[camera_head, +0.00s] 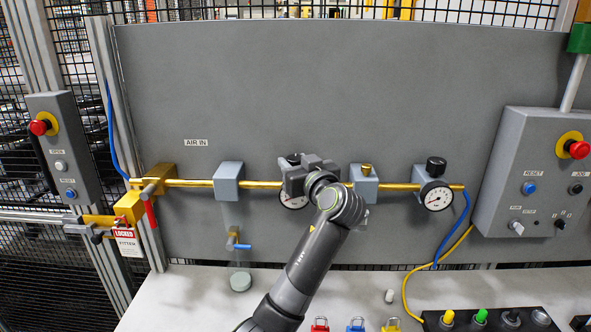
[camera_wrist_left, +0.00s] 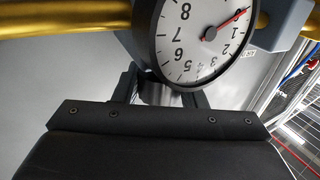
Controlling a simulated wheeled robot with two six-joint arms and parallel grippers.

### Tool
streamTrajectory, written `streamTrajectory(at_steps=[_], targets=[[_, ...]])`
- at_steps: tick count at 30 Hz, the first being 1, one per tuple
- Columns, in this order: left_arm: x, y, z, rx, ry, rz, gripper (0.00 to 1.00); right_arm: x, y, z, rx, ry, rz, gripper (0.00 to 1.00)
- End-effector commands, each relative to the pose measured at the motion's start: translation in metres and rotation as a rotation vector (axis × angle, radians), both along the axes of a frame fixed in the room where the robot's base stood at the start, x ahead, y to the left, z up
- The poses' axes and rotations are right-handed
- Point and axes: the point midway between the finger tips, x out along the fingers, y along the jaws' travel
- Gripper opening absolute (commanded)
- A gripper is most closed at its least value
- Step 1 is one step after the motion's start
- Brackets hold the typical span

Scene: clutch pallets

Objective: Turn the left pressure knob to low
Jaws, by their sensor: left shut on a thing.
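The left pressure knob (camera_wrist_left: 158,94) is a dark cylinder, mostly hidden by my gripper in the head view. In the left wrist view it sits between my fingers, just beside the left gauge. My left gripper (camera_head: 297,160) is shut on this knob; its fingers also show in the left wrist view (camera_wrist_left: 160,98). The left gauge (camera_head: 290,201) is partly covered by my wrist in the head view. My right gripper is not in view.
A second gauge (camera_head: 436,196) with a black knob (camera_head: 436,166) stands further right on the brass pipe (camera_head: 262,185). Blue-grey blocks (camera_head: 228,181) sit along the pipe. A control box (camera_head: 530,150) is at the right. Padlocks (camera_head: 357,326) and buttons (camera_head: 481,316) lie along the bench's front.

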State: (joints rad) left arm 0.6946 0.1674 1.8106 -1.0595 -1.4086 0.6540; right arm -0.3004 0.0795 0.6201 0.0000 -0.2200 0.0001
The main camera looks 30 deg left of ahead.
Motion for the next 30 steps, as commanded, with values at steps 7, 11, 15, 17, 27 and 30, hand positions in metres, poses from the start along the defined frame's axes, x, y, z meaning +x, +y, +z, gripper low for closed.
streamTrajectory(at_steps=[7,11,15,17,27,30], targets=[[0.0001,0.0002,0.0006,0.001,-0.001,0.024,0.15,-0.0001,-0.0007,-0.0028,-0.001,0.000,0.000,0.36],[0.0001,0.0003,0.0008,0.002,-0.001,0.024,0.15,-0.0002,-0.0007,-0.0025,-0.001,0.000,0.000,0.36],[0.0001,0.0003,0.0009,0.002,-0.001,0.024,0.15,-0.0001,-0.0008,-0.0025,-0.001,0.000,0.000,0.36],[0.0001,0.0003,0.0010,0.002,-0.001,0.023,0.43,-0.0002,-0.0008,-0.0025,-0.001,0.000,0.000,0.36],[0.0001,0.0003,0.0005,0.001,-0.001,0.023,0.58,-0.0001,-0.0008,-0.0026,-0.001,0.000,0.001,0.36],[0.0002,0.0002,0.0003,0.001,0.000,0.022,0.58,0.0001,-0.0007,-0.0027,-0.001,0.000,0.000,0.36]])
